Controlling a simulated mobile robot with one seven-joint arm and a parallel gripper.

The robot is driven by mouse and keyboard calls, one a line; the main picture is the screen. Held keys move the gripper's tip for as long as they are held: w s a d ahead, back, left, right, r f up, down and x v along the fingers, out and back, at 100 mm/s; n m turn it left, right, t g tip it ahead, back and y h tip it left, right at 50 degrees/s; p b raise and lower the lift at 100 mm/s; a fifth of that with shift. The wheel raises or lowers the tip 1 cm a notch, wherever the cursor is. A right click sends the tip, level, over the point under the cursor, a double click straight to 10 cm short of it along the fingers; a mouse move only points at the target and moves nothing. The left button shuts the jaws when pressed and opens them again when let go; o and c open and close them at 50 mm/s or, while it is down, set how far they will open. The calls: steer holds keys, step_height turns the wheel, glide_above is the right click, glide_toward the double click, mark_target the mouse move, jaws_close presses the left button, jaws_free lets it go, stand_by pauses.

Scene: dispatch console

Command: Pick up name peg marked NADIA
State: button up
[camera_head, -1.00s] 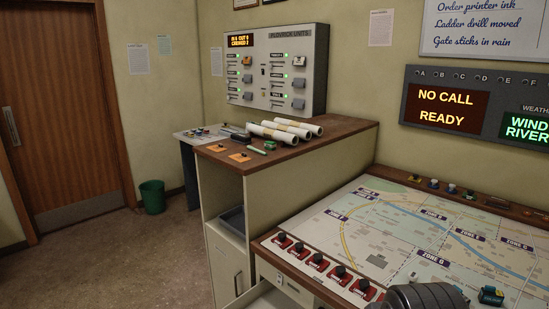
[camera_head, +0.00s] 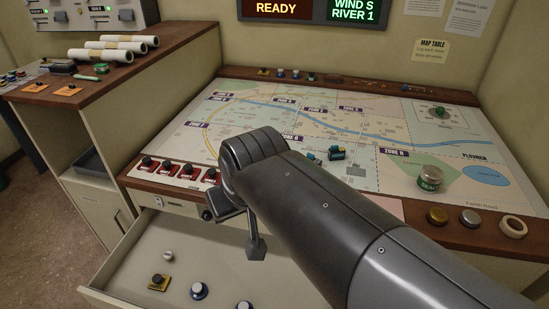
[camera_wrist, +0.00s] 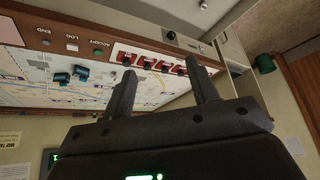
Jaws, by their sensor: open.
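I cannot read the name NADIA on anything in these frames. Several small pegs lie in the open drawer: a yellow-based one with a dark knob (camera_head: 158,281), a blue-based one (camera_head: 199,291) and another at the bottom edge. Their lettering is too small to read. A row of small coloured pieces (camera_head: 295,74) stands along the map table's back ledge, also unreadable. My gripper (camera_wrist: 160,66) is open and empty, its two fingers apart in the wrist view. In the head view it hangs above the drawer at the table's front edge, partly hidden by my arm.
The map table (camera_head: 400,104) holds teal vehicles (camera_head: 337,153) and a green tin (camera_head: 430,177). Red switches (camera_head: 180,170) line its front left. The drawer (camera_head: 130,257) sticks out below. A side counter (camera_head: 120,62) with paper rolls stands left.

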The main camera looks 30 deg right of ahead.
steer(key=w+d+f+m+g+h, duration=0.1)
steer(key=w+d+f+m, duration=0.15)
steer(key=w+d, duration=0.75)
steer(key=w+d+f+m+h, duration=0.1)
steer(key=w+d+f+m, duration=0.15)
steer(key=w+d, duration=0.75)
steer(key=shift+m+g, duration=0.5)
steer(key=shift+m, duration=0.2)
steer(key=w+d+f, duration=0.3)
steer(key=w+f, duration=0.1)
steer(key=f, duration=0.2)
steer(key=w+d+f, duration=0.2)
steer(key=w+f, duration=0.3)
steer(key=f, duration=0.1)
steer(key=w+d+f, duration=0.3)
steer(key=w+f, duration=0.2)
steer(key=f, duration=0.1)
steer(key=shift+w+d+f, duration=0.15)
steer(key=shift+d+f, duration=0.05)
steer(key=shift+d, duration=0.15)
steer(key=c, duration=1)
